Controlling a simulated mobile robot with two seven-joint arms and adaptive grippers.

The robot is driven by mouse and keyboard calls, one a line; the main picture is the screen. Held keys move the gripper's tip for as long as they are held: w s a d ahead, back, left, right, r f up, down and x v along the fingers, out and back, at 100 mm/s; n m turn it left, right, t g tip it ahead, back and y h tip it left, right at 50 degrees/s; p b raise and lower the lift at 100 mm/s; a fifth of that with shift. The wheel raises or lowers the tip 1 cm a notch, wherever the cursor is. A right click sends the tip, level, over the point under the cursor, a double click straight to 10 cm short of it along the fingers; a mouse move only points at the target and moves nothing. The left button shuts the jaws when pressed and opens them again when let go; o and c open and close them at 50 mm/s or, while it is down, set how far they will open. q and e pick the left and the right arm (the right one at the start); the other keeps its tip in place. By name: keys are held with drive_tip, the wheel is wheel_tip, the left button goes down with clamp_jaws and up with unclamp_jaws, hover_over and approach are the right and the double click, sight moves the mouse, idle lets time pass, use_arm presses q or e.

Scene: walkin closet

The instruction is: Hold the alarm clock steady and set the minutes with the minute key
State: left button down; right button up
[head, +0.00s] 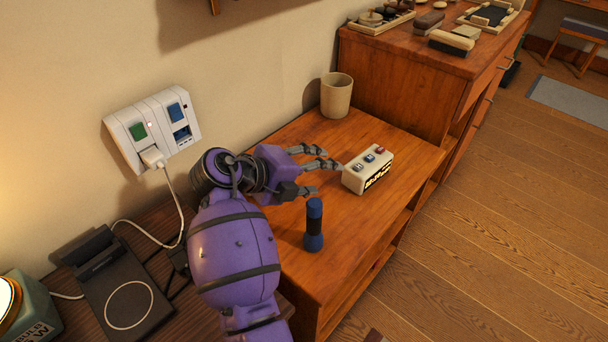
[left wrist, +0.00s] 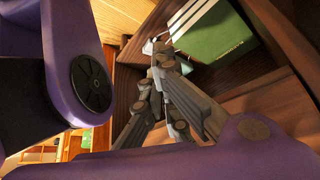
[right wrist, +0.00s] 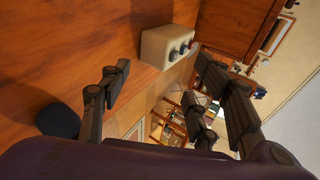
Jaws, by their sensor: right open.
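The alarm clock (head: 357,181), a small cream box with a dark display and three keys on top, stands on the wooden shelf top in the head view. Its nearest key looks grey-blue, the middle one blue and the far one red. I cannot tell which is the minute key. My right gripper (head: 322,177) is open and empty, just left of the clock. In the right wrist view the clock (right wrist: 156,48) lies beyond the spread fingers (right wrist: 162,68). My left gripper (left wrist: 154,80) shows only in the left wrist view, its fingertips together with nothing visible between them.
A blue flashlight (head: 314,228) stands upright close to my right gripper. A beige cup (head: 336,96) stands behind by the wall. A charging pad (head: 128,305) and cable lie at lower left. A green book-like object (left wrist: 222,38) is near my left gripper.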

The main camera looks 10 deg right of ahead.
sight(349, 175)
drive_tip(key=x, duration=1)
drive_tip(key=shift+w+d+f, duration=0.1)
drive_tip(key=shift+d+f, duration=0.1)
drive_tip(key=shift+d, duration=0.1)
